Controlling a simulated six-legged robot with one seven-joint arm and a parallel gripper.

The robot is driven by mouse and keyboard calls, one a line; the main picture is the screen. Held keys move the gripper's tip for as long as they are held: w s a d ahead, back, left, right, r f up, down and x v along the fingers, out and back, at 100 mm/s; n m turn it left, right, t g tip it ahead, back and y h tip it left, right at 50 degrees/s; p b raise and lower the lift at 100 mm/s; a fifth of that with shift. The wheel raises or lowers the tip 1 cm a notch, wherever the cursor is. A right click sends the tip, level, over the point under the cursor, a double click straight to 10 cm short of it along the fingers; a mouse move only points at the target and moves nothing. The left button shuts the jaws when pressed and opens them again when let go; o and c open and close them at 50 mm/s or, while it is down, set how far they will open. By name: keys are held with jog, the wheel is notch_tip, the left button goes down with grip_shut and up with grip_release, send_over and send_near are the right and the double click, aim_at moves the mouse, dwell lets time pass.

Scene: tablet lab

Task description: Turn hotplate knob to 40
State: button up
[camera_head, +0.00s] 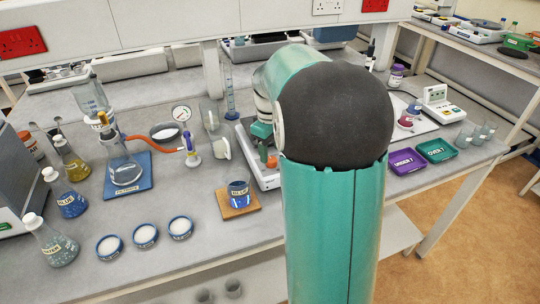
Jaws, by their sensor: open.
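A pale, flat-bodied unit (250,157), which looks like the hotplate, stands on the bench just left of my arm. My arm hides its right side. I cannot make out its knob or any scale marks. My gripper (266,153) is small and partly hidden at the end of my teal arm, over this unit. Its jaws are open, with nothing visible between them. I cannot tell whether it touches the unit.
A blue-liquid beaker (238,193) on a wooden mat stands in front. Left are a filter flask (123,168), labelled flasks and several white dishes (146,235). Purple (405,161) and green (436,151) trays lie right. The front bench edge is mostly clear.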

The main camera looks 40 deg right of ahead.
aim_at(271, 159)
jog(key=shift+a+f, duration=0.1)
jog(key=shift+f, duration=1.4)
jog(key=c, duration=1)
